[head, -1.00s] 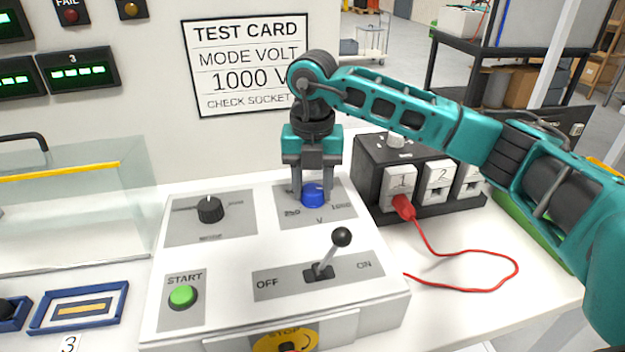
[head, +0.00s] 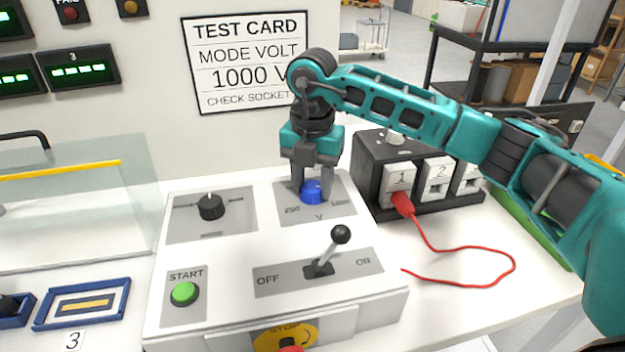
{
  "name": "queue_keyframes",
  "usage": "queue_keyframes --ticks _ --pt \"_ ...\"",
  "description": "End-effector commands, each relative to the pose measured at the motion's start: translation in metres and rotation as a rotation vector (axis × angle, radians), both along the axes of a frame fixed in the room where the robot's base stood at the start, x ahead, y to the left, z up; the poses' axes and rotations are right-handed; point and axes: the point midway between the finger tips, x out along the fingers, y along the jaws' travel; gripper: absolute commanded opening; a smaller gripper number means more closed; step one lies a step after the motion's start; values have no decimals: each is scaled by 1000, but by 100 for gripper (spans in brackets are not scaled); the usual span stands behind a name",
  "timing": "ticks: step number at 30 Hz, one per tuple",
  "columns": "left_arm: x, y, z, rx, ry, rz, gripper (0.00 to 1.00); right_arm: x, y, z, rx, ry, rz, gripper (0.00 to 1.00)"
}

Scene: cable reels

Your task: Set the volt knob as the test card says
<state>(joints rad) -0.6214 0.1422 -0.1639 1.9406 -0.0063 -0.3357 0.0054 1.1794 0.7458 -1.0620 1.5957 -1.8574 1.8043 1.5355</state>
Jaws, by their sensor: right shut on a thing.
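The blue volt knob (head: 313,191) sits on the grey plate at the top right of the white control box. The plate reads 250 on the left and 1000 on the right, with V below. My right gripper (head: 312,192) reaches down from above and is shut on the blue knob. The knob's pointer is too small to read surely. The test card (head: 247,62) on the wall reads MODE VOLT, 1000 V, CHECK SOCKET; its right edge is partly hidden by my right arm. My left gripper is not in view.
The box also has a black mode knob (head: 210,207), a green START button (head: 185,293), a lever (head: 330,252) and a STOP button at the front. To the right is a black socket block (head: 431,207) with a red cable (head: 460,247) plugged at 1.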

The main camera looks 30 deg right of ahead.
Motion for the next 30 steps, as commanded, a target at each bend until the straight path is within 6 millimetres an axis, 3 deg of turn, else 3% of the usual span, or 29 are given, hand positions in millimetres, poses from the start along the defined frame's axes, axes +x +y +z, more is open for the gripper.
queue_keyframes --ticks 2,3,10,20,23,30 --pt "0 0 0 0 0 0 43 0 0 0 1 -1 -2 12" --pt "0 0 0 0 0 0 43 0 0 0 1 -1 -2 47" --pt "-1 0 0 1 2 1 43 0 0 0 1 -1 -1 68" --pt "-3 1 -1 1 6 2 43 0 0 6 1 -2 0 68" --pt "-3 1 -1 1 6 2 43 1 0 20 2 -4 0 68" --pt "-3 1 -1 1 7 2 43 1 0 74 2 -5 0 68"
